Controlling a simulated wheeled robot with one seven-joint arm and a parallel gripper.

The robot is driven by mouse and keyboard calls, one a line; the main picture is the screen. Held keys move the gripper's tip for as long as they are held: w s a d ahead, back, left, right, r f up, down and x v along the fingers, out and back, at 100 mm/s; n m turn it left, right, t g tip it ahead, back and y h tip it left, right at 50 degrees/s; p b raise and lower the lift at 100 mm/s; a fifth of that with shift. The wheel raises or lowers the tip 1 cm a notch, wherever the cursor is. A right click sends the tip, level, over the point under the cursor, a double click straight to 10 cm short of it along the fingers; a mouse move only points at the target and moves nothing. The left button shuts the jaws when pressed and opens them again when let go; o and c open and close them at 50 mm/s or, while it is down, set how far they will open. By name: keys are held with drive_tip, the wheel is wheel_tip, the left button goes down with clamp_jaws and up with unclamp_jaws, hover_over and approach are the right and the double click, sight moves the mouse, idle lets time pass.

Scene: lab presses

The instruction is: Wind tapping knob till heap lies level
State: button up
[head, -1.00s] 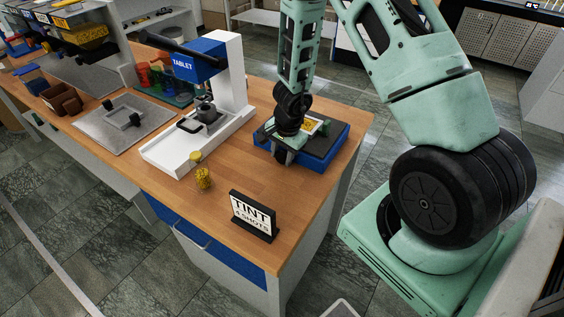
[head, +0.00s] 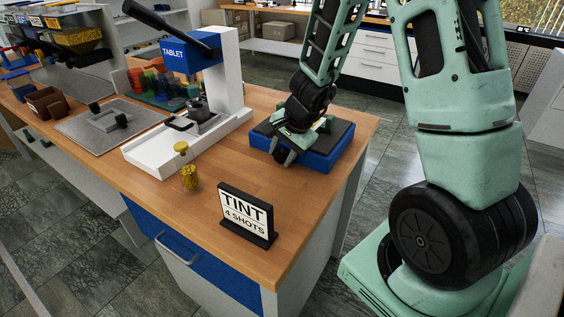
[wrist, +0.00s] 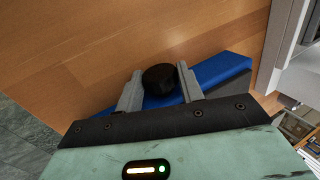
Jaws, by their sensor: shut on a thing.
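The blue tapping box (head: 318,160) with a dark top pad stands at the right end of the wooden bench. My gripper (head: 283,156) is at its front left edge, tilted down. In the wrist view my gripper (wrist: 160,88) has its two grey fingers on either side of the black round tapping knob (wrist: 158,78), shut on it. The knob projects from the blue box (wrist: 222,70). I cannot make out the heap in either view.
The white and blue TABLET press (head: 232,85) stands left of the box, with a grey cup (head: 199,108) on it. Bare bench lies between sign and box.

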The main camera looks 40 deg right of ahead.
drive_tip(key=shift+w+r, duration=0.1)
drive_tip(key=o, duration=1)
drive_tip(key=shift+r+p, duration=0.15)
drive_tip(key=shift+p, duration=0.65)
drive_tip(key=p, duration=0.2)
drive_tip(key=shift+r+g+p, duration=0.15)
drive_tip(key=shift+g+p, duration=0.15)
drive_tip(key=shift+p, duration=0.6)
drive_tip(key=g+h+p, duration=0.1)
drive_tip(key=g+p, duration=0.1)
drive_tip(key=p, duration=1.1)
drive_tip(key=shift+w+a+p, duration=0.1)
drive_tip(key=shift+p, duration=0.2)
